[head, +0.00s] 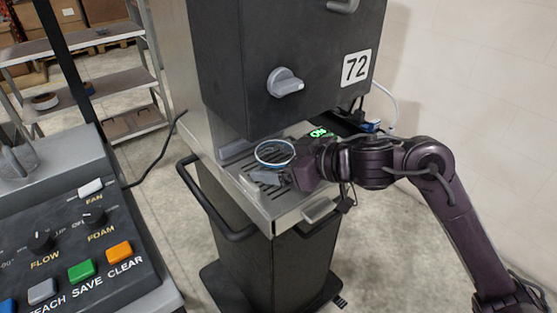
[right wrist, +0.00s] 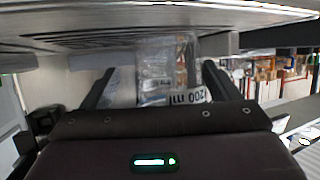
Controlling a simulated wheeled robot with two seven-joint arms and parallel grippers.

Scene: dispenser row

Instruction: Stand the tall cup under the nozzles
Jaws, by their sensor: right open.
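A clear cup with a blue rim (head: 274,152) stands on the drip tray (head: 283,210) of the dark dispenser, below its body. The head view looks down on it, so its height is hard to judge, and the nozzles are not visible. My right gripper (head: 272,179) is open at the near side of the cup. In the right wrist view the clear cup (right wrist: 168,68), marked "200 ml", shows between the two spread fingers of my right gripper (right wrist: 160,85). I cannot tell whether either finger touches it. My left gripper is not in view.
The dispenser body (head: 290,50) carries a grey knob (head: 285,83) and a "72" label, and overhangs the tray. A black rail (head: 205,205) runs along the cart's left side. A control panel (head: 75,240) stands at the left. Bare floor lies between them.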

